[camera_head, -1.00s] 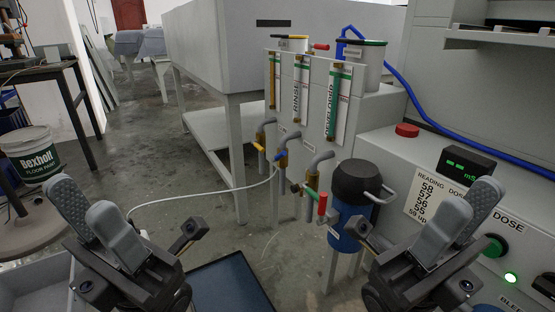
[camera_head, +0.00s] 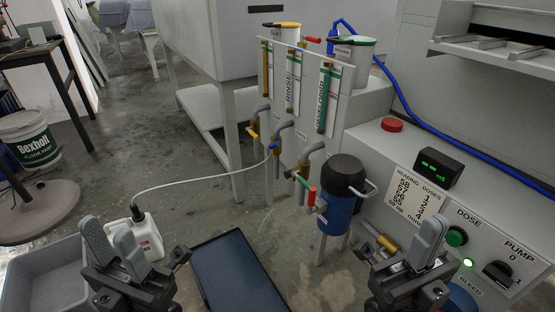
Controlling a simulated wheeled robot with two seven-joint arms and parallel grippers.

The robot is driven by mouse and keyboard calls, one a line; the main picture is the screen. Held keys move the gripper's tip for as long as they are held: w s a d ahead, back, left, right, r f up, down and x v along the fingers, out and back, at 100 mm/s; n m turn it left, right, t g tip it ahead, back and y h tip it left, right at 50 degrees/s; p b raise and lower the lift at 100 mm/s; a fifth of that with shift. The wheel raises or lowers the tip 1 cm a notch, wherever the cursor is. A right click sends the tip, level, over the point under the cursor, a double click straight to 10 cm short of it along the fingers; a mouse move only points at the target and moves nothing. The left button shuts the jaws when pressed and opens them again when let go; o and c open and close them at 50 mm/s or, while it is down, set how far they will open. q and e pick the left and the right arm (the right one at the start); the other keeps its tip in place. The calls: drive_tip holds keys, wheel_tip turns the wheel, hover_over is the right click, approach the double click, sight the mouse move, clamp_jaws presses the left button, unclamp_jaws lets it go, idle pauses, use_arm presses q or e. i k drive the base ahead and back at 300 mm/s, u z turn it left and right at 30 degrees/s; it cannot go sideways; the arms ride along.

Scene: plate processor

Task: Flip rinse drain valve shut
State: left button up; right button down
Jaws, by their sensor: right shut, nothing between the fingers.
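The rinse drain valve is on the bent grey pipe below the RINSE gauge (camera_head: 292,85), at the centre of the head view. Its small blue handle (camera_head: 274,146) sits beside the brass body; its exact angle is too small to tell. A valve with a yellow handle (camera_head: 252,134) is to its left, and one with a red handle (camera_head: 312,196) is lower right. My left gripper (camera_head: 112,235) is at lower left, its fingers apart and empty. My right gripper (camera_head: 432,235) is at lower right, shut and empty. Both are well clear of the valves.
A blue canister with black lid (camera_head: 346,175) stands right of the valves. A thin hose (camera_head: 195,182) runs from the valves to a white jug (camera_head: 147,236). A dark tray (camera_head: 238,275) lies in front. The control panel (camera_head: 440,210) bounds the right.

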sight(275, 145)
drive_tip(key=k, duration=1.3)
drive_tip(key=u, duration=1.1)
drive_tip(key=i, duration=1.9)
drive_tip(key=z, duration=0.65)
